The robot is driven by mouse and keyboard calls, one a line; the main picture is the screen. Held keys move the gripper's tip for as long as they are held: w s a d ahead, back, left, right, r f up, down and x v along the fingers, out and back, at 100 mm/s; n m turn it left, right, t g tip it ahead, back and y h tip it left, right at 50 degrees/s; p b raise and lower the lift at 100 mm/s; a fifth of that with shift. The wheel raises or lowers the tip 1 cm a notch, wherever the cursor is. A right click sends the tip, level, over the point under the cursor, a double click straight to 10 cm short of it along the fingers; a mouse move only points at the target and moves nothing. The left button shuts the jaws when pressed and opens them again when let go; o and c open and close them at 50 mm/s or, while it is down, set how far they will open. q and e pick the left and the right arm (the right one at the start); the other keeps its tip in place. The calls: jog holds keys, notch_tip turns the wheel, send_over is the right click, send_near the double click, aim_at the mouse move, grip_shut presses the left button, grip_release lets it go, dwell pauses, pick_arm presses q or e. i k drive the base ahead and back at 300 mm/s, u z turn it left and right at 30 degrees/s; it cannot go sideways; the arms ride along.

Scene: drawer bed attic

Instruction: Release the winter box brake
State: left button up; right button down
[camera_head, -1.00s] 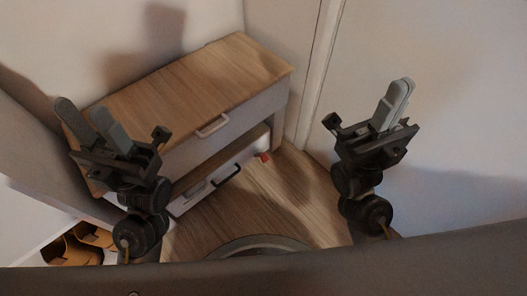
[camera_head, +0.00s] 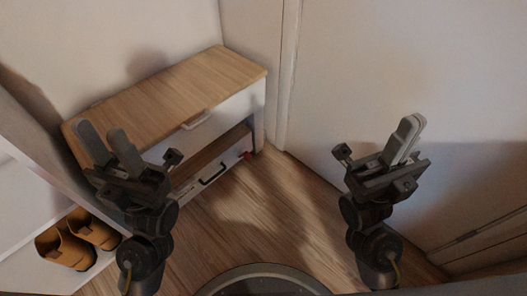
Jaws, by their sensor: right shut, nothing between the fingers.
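A low white cabinet with a wooden top (camera_head: 178,92) stands against the wall at the left. Its upper front has a pale handle (camera_head: 198,121). Below an open gap, a low white box (camera_head: 186,192) with a black handle (camera_head: 213,174) sits at floor level. A small red part (camera_head: 247,156) shows at the box's right end; I cannot tell its exact shape. My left gripper (camera_head: 105,138) is open and empty, raised in front of the cabinet's left part, hiding some of it. My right gripper (camera_head: 407,135) is shut and empty, well right of the cabinet.
Tan shoes (camera_head: 68,248) sit in a white shelf (camera_head: 50,275) at the lower left. Wooden floor (camera_head: 270,210) is clear between the cabinet and the right wall (camera_head: 400,70). A door frame edge (camera_head: 287,80) rises behind the cabinet's right end.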

aim_at(246, 155)
jog(key=z, duration=0.2)
jog(key=i, duration=0.65)
jog(key=u, duration=0.95)
